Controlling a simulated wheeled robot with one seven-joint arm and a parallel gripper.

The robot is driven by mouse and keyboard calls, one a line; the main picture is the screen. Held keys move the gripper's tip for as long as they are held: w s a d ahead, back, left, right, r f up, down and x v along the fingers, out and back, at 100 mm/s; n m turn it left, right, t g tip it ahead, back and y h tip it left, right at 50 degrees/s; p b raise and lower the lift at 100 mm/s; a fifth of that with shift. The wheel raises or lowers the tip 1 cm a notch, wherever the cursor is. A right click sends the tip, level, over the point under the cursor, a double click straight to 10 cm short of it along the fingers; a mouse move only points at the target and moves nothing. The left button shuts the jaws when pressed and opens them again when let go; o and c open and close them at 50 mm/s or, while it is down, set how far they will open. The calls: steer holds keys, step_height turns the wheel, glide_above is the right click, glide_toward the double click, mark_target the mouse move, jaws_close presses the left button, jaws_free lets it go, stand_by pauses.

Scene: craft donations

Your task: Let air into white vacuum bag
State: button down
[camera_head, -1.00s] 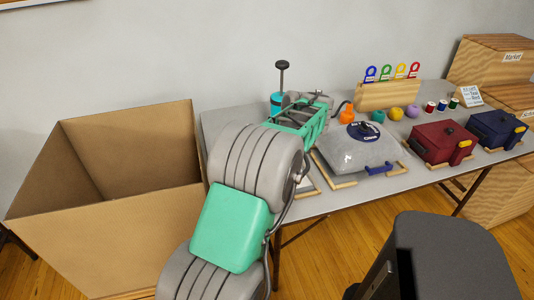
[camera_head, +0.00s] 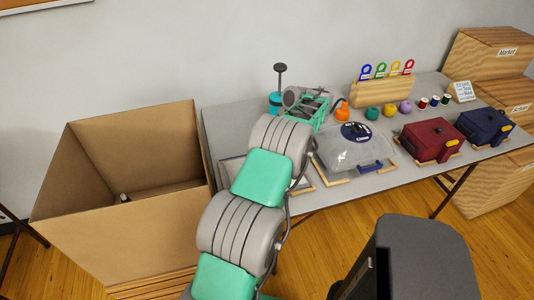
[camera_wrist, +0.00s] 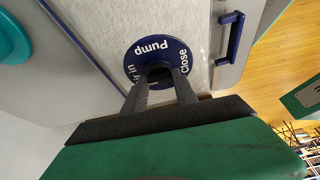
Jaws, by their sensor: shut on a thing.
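A whitish, flat-looking bag (camera_wrist: 97,28) fills the upper middle of the wrist view. It carries a round blue dial (camera_wrist: 137,62) marked "Pump", "Close" and partly hidden words ending in "in". My gripper (camera_wrist: 160,72) is shut on the dial's dark raised knob, one finger on each side. The knob's setting cannot be told. In the head view my arm hides most of this bag and all of the gripped dial. A second, domed clear bag (camera_head: 335,152) with its own blue dial (camera_head: 356,131) sits to the right.
A teal pump (camera_head: 275,104) stands at the table's back. Maroon (camera_head: 430,137) and navy (camera_head: 484,126) bundles lie at the right. A wooden rack (camera_head: 383,93) holds coloured tags. An open cardboard box (camera_head: 120,240) stands left of the table. A dark chair-like shape (camera_head: 425,255) is in front.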

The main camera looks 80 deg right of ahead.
steer(key=shift+n, duration=0.4)
steer(key=c, duration=1)
jaws_free()
steer(key=shift+o, duration=0.2)
